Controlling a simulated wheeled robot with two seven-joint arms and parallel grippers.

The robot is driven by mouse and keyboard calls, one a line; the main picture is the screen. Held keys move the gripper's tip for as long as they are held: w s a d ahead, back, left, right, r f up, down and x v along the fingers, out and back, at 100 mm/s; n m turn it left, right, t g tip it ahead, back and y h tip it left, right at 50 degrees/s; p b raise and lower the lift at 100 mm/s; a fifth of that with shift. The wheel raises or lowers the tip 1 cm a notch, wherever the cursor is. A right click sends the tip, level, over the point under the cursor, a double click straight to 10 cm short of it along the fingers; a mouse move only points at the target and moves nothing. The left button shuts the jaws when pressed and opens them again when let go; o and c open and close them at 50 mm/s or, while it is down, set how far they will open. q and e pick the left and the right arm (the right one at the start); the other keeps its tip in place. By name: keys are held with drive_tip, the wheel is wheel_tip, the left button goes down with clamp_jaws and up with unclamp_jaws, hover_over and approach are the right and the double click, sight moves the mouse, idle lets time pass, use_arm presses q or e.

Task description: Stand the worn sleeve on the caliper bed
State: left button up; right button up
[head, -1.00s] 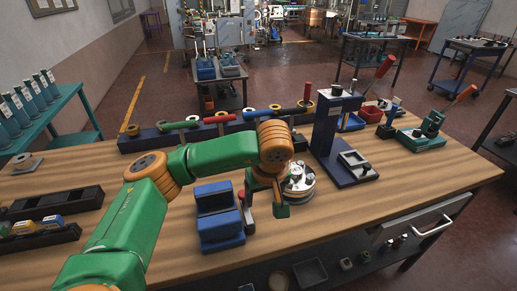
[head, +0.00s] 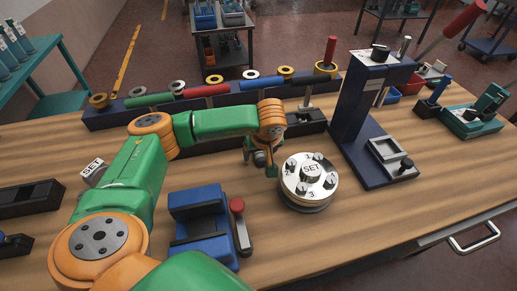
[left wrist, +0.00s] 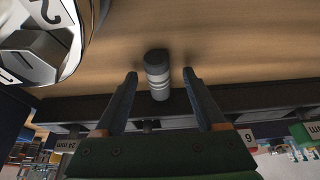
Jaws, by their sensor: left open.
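My left gripper (head: 262,160) is over the middle of the bench, between the long rack and the round turret marked SET. In the left wrist view its fingers (left wrist: 160,73) are apart. A small grey cylinder with pale bands (left wrist: 157,82), which looks like the worn sleeve, is in line between them; I see no finger touching it. In the head view the gripper mostly hides it. My right gripper is out of view.
The round turret (head: 309,178) stands close to the right of the gripper. The long dark rack (head: 110,119) with coloured handles and rings runs behind. A blue block (head: 203,222) and a red-knobbed lever (head: 240,222) are in front. Bare wood lies at front right.

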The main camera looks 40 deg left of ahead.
use_arm(q)
drive_tip(key=shift+w+a+f, duration=0.15)
drive_tip(key=shift+w+f, duration=0.15)
drive_tip(key=shift+f, duration=0.05)
drive_tip(key=shift+s+r, duration=0.1)
drive_tip(key=c, duration=0.8)
clamp_jaws()
